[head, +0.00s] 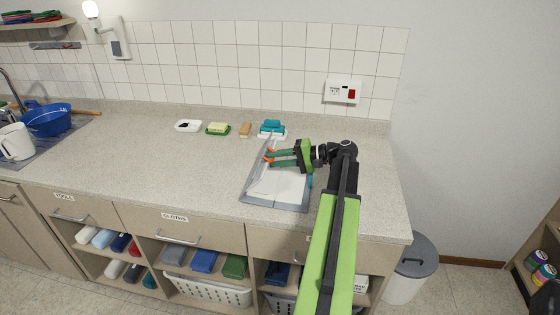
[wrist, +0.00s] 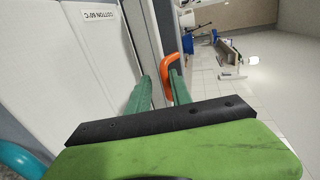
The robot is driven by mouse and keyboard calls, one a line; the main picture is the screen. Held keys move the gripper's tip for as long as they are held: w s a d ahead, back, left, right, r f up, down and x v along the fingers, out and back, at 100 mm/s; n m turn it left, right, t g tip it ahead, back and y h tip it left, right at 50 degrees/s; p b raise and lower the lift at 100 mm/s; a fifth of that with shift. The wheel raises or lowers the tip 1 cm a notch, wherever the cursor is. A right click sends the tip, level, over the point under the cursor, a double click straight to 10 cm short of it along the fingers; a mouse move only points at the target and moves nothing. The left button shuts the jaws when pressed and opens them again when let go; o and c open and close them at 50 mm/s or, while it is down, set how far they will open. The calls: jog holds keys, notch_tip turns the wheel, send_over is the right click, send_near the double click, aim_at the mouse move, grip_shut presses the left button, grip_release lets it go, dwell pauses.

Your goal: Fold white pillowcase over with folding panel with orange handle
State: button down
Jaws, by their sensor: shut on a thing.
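My gripper (head: 268,154) is shut on the orange handle (wrist: 169,61) of the folding panel (head: 257,163). In the wrist view its two green fingers are on either side of the handle. The grey panel stands raised and tilted at the left of the board on the counter. The white pillowcase (head: 283,184) lies on the board, partly hidden by the panel and my gripper. It also shows in the wrist view (wrist: 90,70), with a "COTTON 60°C" label. A teal handle (wrist: 22,160) shows at the lower left of the wrist view.
Behind the board are a blue sponge on a white dish (head: 272,127), an orange-brown block (head: 245,130), a yellow bar on a green dish (head: 218,129) and a white dish (head: 188,126). The counter left of the board is clear. A blue bowl (head: 50,120) stands far left.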

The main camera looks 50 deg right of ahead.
jog(key=shift+s+d+f, duration=0.1)
jog(key=shift+f, duration=0.35)
jog(key=c, duration=1.5)
grip_release()
jog(key=shift+d+f, duration=0.15)
jog(key=p+v, duration=0.5)
jog(key=v, duration=1.2)
jog(key=shift+r, duration=0.4)
